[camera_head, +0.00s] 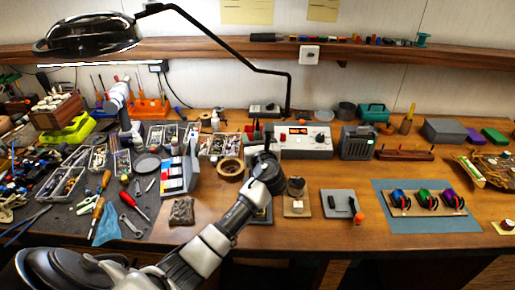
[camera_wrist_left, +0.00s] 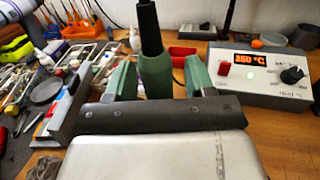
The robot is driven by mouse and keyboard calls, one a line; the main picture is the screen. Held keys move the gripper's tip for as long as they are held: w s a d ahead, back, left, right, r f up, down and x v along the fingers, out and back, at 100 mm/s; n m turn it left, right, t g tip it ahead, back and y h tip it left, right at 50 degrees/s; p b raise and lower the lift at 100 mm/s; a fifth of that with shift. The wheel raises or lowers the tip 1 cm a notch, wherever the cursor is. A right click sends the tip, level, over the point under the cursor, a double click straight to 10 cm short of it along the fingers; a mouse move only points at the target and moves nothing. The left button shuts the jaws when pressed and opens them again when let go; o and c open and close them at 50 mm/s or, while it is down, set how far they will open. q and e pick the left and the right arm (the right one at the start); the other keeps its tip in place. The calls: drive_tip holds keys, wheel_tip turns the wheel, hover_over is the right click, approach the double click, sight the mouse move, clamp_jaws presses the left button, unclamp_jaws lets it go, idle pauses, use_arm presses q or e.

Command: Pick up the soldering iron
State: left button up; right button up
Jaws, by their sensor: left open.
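The soldering iron (camera_wrist_left: 152,65) stands upright in the left wrist view, with a dark green handle and a black upper part. My left gripper (camera_wrist_left: 160,80) is open, with one green-padded finger on each side of the handle. I cannot tell whether either finger touches it. The lower part of the iron is hidden behind the gripper body. In the head view my left gripper (camera_head: 265,160) is in front of the grey soldering station (camera_head: 305,146) and hides most of the iron. My right gripper is not in view.
The station (camera_wrist_left: 262,72), reading about 350 °C, stands right of the iron. A black lamp arm (camera_head: 235,52) hangs over the bench. Bare wood (camera_head: 300,232) lies in front.

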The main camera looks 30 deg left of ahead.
use_arm(q)
drive_tip(key=shift+d, duration=0.1)
drive_tip(key=c, duration=1)
drive_tip(key=shift+o, duration=0.2)
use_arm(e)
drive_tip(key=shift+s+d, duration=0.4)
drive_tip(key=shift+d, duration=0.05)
use_arm(q)
drive_tip(key=shift+r, duration=0.1)
wheel_tip(320, 180, up, 18)
drive_tip(key=shift+b, duration=0.4)
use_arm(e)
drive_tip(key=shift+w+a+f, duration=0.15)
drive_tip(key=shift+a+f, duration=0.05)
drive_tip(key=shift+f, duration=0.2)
